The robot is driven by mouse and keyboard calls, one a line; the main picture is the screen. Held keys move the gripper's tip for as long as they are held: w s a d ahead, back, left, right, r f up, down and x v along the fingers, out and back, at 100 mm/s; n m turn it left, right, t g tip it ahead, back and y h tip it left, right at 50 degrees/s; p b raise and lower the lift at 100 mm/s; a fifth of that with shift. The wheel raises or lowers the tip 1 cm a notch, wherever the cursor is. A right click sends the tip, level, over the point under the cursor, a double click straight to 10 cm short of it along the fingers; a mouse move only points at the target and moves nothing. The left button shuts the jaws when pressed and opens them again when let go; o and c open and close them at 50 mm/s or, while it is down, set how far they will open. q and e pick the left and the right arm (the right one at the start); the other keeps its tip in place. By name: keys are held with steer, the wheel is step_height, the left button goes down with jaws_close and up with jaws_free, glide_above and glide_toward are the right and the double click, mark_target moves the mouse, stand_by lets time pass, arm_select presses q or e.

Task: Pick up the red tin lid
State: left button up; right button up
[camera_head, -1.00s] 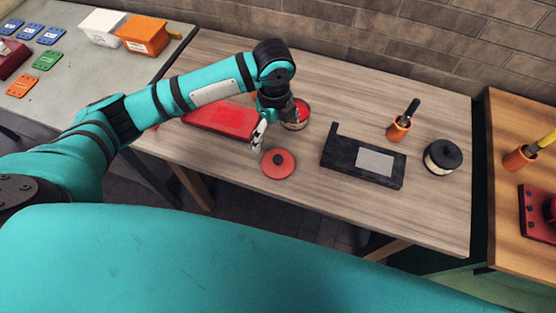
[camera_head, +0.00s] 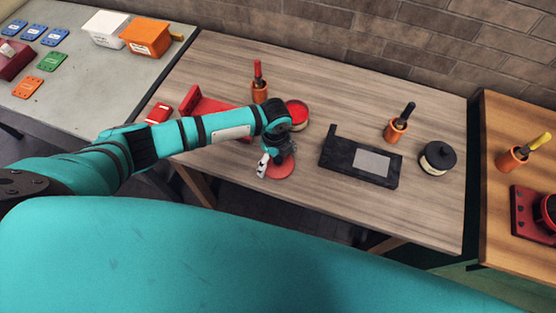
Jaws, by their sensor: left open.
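The red tin lid (camera_head: 285,170) is a flat red disc lying on the wooden table, near its front edge. My left gripper (camera_head: 268,165) is over the lid's left part, its pale fingertip pointing down, and hides the lid's knob. The gripper is open, and I cannot tell whether it touches the lid. An open tin with red contents (camera_head: 297,113) stands just behind the gripper. My right gripper is not in view.
A black fixture with a grey plate (camera_head: 360,160) lies right of the lid. An orange cup with a black-handled tool (camera_head: 396,130) and a black-lidded tin (camera_head: 437,158) stand farther right. A red stand (camera_head: 193,100) is partly behind my arm. Bare table lies between.

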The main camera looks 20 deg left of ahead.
arm_select(q)
steer(key=c, duration=1)
steer(key=shift+r, duration=0.1)
